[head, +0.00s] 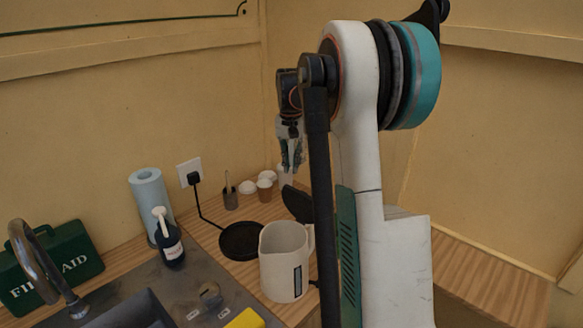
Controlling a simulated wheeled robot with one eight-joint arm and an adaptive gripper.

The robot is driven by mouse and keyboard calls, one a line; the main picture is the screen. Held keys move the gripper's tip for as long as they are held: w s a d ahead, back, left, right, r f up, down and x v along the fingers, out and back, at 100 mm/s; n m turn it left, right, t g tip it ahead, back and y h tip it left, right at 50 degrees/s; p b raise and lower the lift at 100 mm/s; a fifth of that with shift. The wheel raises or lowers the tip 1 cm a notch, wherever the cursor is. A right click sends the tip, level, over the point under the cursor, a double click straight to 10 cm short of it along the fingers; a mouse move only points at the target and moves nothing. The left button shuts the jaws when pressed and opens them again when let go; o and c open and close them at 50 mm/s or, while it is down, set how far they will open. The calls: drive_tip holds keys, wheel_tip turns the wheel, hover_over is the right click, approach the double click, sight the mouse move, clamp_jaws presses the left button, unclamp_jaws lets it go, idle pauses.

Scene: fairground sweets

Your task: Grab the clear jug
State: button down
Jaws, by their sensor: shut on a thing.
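My gripper (290,160) is at the back of the counter, near the wall corner, pointing down. Its fingers are shut on a small pale thing (285,177) that shows just below them. The thing is mostly hidden, and I cannot tell whether it is the clear jug. A larger cream jug (283,262) with a spout, a handle and a dark label stands upright on the counter in front, apart from my gripper. It looks opaque.
A black round plate (240,241) and small cups (265,190) stand on the wooden counter. A soap bottle (168,238), paper roll (151,205), green first aid box (50,265) and tap (40,262) are left. A yellow sponge (246,319) lies in front. My arm hides the middle right.

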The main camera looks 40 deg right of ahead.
drive_tip(key=shift+r, duration=0.6)
drive_tip(key=shift+r, duration=0.1)
drive_tip(key=shift+a, duration=0.1)
idle(2.0)
